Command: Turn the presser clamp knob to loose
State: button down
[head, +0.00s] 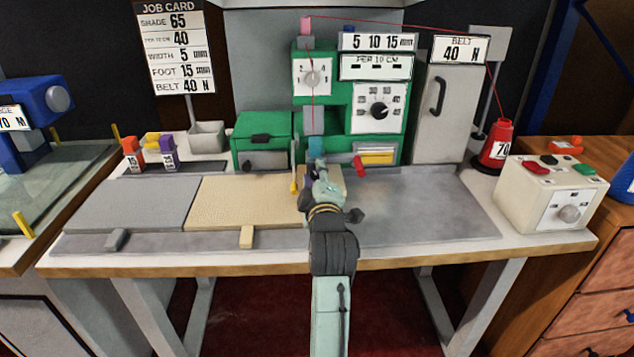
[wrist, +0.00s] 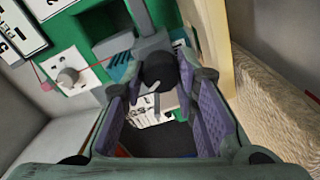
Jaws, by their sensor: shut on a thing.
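The green sewing machine (head: 336,136) stands at the back of the table. My gripper (head: 318,172) reaches into its needle area, just below the grey presser bar (head: 313,121). In the wrist view, a dark round knob (wrist: 158,68), which I take for the presser clamp knob, sits in front of a grey block on the bar. The purple-padded fingers of my gripper (wrist: 160,82) are shut on it from both sides. A plate with dark lettering (wrist: 148,113) shows behind the knob, too small to read. In the head view my gripper hides the knob, and its setting cannot be told.
A white dial plate (head: 312,77) and a stitch dial (head: 379,110) are on the machine. A red lever (head: 361,166) is close on the right. A tan mat (head: 243,200) lies left of my arm. The grey table plate (head: 430,205) on the right is clear.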

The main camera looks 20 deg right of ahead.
jog(key=n+b, duration=0.2)
jog(key=n, duration=0.2)
jog(key=shift+f, duration=0.1)
jog(key=n+b, duration=0.2)
jog(key=n, duration=0.2)
jog(key=shift+n+b, duration=0.3)
jog(key=shift+n, duration=0.1)
jog(key=n+b, duration=0.2)
jog(key=n, duration=0.2)
jog(key=shift+f+h, duration=0.1)
jog(key=shift+h, duration=0.3)
jog(key=shift+n+b, duration=1.45)
jog(key=shift+n, duration=0.75)
jog(key=c, duration=1.3)
grip_release()
jog(key=shift+s, duration=0.1)
